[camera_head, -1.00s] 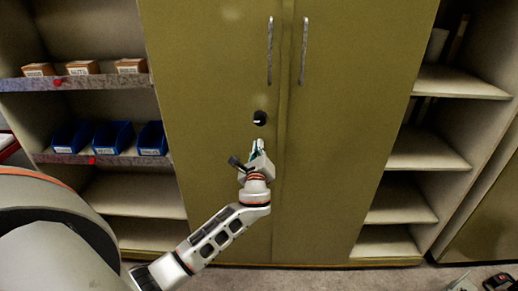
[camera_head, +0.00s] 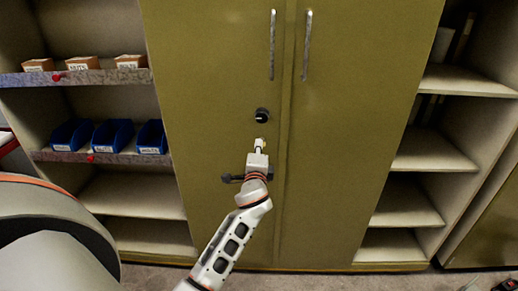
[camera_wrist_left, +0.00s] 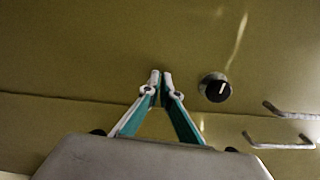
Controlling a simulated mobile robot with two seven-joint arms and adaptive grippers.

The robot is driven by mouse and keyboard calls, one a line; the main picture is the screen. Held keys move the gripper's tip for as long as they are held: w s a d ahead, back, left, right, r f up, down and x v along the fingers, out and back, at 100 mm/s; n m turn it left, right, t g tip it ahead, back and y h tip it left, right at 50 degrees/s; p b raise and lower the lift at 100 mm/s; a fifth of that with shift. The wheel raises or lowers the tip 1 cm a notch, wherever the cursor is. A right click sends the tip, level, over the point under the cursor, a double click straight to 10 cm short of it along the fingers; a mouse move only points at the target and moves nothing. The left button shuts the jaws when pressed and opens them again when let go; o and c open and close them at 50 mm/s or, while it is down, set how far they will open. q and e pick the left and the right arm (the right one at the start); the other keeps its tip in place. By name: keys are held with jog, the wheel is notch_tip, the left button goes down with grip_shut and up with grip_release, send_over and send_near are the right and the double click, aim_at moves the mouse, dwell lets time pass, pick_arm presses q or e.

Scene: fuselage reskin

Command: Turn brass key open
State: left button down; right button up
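A round black knob or lock with a metal rim (camera_head: 262,115) sits on the left cabinet door, below the handle. In the left wrist view the knob (camera_wrist_left: 215,88) carries a short white line. My left gripper (camera_head: 259,145) is just below the knob, pointing up at the door. In the left wrist view my left gripper's fingertips (camera_wrist_left: 161,76) are together with only a slim gap, to the left of the knob and apart from it. I see no brass key clearly; whether anything thin is between the tips cannot be told. My right gripper is not in view.
The olive cabinet (camera_head: 348,150) has two shut doors with long metal handles (camera_head: 272,45). Left shelves hold blue bins (camera_head: 113,135) and small brown boxes (camera_head: 80,63). Right shelves (camera_head: 430,150) are mostly empty. A dark object (camera_head: 506,286) is at the bottom right edge.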

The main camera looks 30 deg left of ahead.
pick_arm(q)
jog(key=shift+n, duration=0.7)
jog(key=c, duration=2.3)
grip_release()
jog(key=shift+c, duration=0.2)
jog(key=shift+s+f, duration=0.1)
jog(key=v, duration=1.1)
jog(key=shift+s+d, duration=0.3)
